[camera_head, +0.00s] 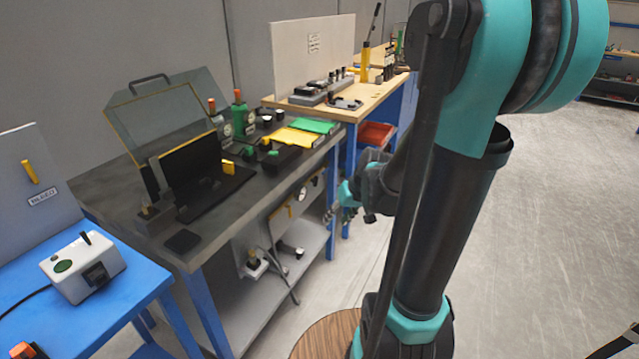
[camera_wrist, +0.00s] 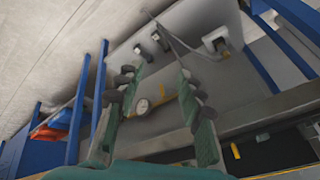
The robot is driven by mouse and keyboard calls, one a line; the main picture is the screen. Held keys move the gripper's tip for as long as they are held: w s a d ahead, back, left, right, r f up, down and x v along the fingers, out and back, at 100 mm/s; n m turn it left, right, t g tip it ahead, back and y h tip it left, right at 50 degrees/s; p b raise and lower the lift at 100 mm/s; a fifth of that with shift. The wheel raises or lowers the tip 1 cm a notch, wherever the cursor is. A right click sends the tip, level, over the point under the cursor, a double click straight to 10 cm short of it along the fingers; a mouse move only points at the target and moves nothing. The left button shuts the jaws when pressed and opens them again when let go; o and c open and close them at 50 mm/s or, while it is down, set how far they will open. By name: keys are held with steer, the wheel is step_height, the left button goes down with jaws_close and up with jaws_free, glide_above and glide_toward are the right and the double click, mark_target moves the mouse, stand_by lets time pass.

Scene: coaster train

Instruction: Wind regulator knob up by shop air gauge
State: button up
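A small round white-faced gauge (camera_head: 302,193) is under the front edge of the grey workbench in the head view. It also shows between my fingers in the wrist view (camera_wrist: 142,106), beside a yellow lever (camera_wrist: 130,97). Dark fittings sit close to the gauge, partly hidden; I cannot tell which is the regulator knob. My gripper (camera_head: 350,200) is in front of the bench's right end, to the right of the gauge. In the wrist view my gripper (camera_wrist: 163,75) has its fingers spread wide, with nothing held. It appears apart from the gauge.
The grey bench top (camera_head: 215,222) overhangs the gauge area. Its lower shelf (camera_head: 265,305) carries black-topped fittings (camera_head: 253,260) and a hose. Blue legs (camera_head: 203,305) flank it. A red bin (camera_head: 375,134) hangs under the wooden bench behind. Open floor lies to the right.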

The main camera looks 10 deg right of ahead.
steer(key=w+d+f+n+t+y, duration=0.1)
steer(key=w+y, duration=0.1)
steer(key=w, duration=0.6)
steer(key=w+d+f+n+y, duration=0.1)
steer(key=w+f+y, duration=0.1)
steer(key=w, duration=0.6)
steer(key=w+d+f+n+t+y, duration=0.1)
steer(key=w+y, duration=0.1)
steer(key=w, duration=0.6)
steer(key=n+t+y, duration=0.2)
steer(key=t+y, duration=0.2)
steer(key=y, duration=0.1)
glide_toward(314, 181)
steer(key=w+x, duration=0.1)
steer(key=x, duration=0.6)
steer(key=shift+w, duration=0.15)
steer(key=shift+f, duration=0.15)
jaws_close()
